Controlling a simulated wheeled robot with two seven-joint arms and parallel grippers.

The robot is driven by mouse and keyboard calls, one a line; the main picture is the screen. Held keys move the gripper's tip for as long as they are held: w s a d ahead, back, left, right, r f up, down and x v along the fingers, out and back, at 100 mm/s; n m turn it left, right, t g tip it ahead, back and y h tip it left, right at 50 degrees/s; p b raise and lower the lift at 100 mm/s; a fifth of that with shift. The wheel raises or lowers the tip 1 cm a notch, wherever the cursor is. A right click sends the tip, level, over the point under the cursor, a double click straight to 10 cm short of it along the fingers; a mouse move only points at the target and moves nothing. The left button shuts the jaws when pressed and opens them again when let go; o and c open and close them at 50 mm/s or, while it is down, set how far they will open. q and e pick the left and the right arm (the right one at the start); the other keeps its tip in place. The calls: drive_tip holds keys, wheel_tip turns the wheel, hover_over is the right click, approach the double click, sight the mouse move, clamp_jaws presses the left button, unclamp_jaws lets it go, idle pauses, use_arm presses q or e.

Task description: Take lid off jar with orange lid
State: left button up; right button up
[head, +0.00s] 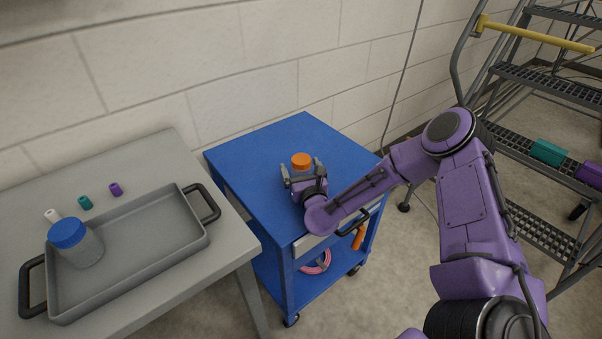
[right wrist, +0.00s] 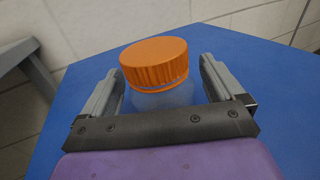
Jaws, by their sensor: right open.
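The jar with the orange lid (head: 301,161) stands upright on the blue cart's top. In the right wrist view the orange lid (right wrist: 154,62) sits on the jar, and the clear jar body (right wrist: 165,95) shows below it. My right gripper (head: 301,172) is open, with one finger on each side of the jar. In the right wrist view the fingers of my right gripper (right wrist: 160,85) are apart from the jar, with gaps on both sides. The lower part of the jar is hidden by the gripper. My left gripper is not in view.
The blue cart (head: 245,148) stands against the wall and its top is otherwise clear. On the grey table at left is a grey tray (head: 150,240) holding a blue-lidded jar (head: 75,245). Several small caps (head: 85,202) lie behind it. A stair ladder (head: 535,80) stands at right.

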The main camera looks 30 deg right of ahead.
drive_tip(key=shift+w+d, duration=0.15)
drive_tip(key=shift+w, duration=0.35)
drive_tip(key=shift+s, duration=0.1)
drive_tip(key=c, duration=1)
drive_tip(key=shift+c, duration=0.3)
